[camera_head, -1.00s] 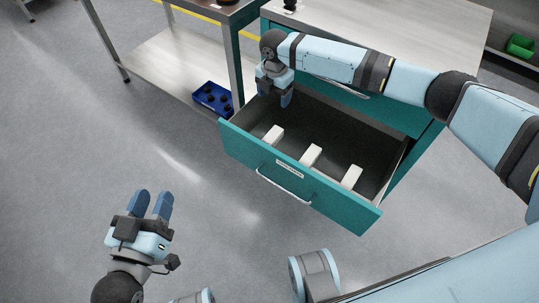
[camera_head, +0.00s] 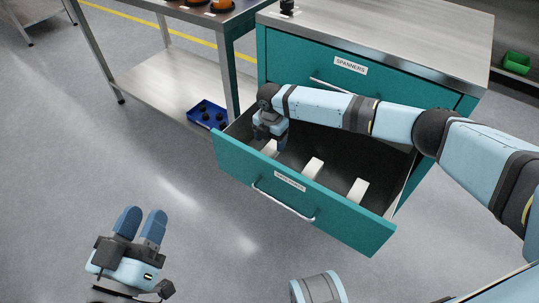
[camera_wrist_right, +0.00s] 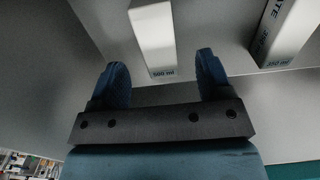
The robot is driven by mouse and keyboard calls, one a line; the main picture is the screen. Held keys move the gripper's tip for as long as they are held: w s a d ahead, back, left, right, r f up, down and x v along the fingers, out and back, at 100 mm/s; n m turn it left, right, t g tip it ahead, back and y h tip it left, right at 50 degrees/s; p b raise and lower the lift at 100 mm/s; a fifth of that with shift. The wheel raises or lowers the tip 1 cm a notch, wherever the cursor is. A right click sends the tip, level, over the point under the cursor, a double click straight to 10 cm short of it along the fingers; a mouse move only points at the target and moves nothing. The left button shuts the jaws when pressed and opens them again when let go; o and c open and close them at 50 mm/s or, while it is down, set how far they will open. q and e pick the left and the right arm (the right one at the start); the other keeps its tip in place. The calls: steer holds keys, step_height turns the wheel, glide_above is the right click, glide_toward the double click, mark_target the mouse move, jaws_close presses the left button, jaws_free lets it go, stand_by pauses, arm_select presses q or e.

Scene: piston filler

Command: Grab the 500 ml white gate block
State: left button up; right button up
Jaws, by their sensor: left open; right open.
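The white gate block marked "500 ml" (camera_wrist_right: 153,38) shows in the right wrist view, lying between and ahead of my right gripper's fingertips (camera_wrist_right: 161,64). Its label is small but legible. In the head view, my right gripper (camera_head: 270,136) is inside the open drawer, over the leftmost white block (camera_head: 270,147), which it partly covers. The right gripper is open, with its fingers apart from the block. A second white block (camera_head: 313,168) and a third (camera_head: 358,190) lie to the right. My left gripper (camera_head: 143,214) is open and empty over the floor.
The teal drawer (camera_head: 300,205) is pulled out, its walls close around my right gripper. A "SPANNERS" drawer (camera_head: 400,82) above is shut. Another block (camera_wrist_right: 287,35), apparently marked 350 ml, stands right in the wrist view. A blue bin (camera_head: 208,114) sits on the lower shelf.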

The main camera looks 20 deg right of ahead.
mark_target(270, 149)
steer(key=f+b, duration=0.1)
steer(key=f, duration=0.1)
steer(key=f+b, duration=0.1)
steer(key=f, duration=0.1)
steer(key=shift+a+f, duration=0.2)
steer(key=shift+f, duration=0.2)
arm_select(q)
steer(key=shift+g, duration=0.8)
step_height(270, 149, down, 4)
steer(key=shift+w+d, duration=0.1)
steer(key=shift+d, duration=0.05)
arm_select(e)
steer(key=c, duration=1.1)
steer(key=shift+o, duration=0.2)
steer(key=shift+r, duration=0.1)
